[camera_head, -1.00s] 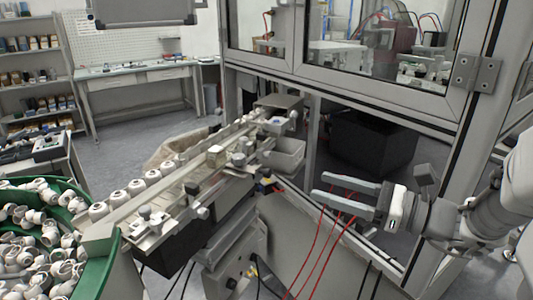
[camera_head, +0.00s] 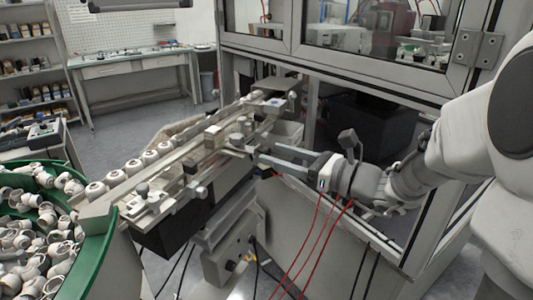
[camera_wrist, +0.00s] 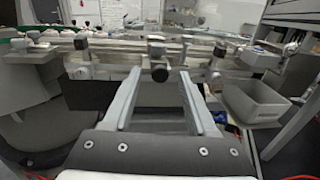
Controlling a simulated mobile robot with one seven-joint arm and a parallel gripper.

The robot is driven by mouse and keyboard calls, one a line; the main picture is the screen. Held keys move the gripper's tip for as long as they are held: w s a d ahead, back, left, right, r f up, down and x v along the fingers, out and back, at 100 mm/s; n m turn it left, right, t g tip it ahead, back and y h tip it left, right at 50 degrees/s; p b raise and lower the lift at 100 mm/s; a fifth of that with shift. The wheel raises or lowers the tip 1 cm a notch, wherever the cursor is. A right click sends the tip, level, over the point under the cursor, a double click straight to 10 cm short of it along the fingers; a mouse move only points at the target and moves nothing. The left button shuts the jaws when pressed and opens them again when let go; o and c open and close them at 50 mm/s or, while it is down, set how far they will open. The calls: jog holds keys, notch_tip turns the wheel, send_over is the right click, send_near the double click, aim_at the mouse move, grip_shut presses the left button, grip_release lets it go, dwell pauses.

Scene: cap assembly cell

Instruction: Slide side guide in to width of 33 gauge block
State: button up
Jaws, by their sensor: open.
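The side guide (camera_head: 180,175) is a long metal rail with clamps and knobs along the near side of the sloping track. A small pale block (camera_head: 213,133), which looks like the gauge block, sits on the track at mid-length; its marking is unreadable. My gripper (camera_head: 268,152) is open and empty at the track's near right side, fingers pointing at the guide hardware.
White caps (camera_head: 133,166) stand in a row on the track's far side. A green-rimmed bowl (camera_head: 98,250) of white parts is at left. A grey bin (camera_wrist: 255,103) hangs right of the fingers. The cell frame (camera_head: 350,80) stands behind, and red cables (camera_head: 308,240) hang below my gripper.

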aim_at(269, 151)
jog(key=shift+x, duration=1.6)
grip_shut()
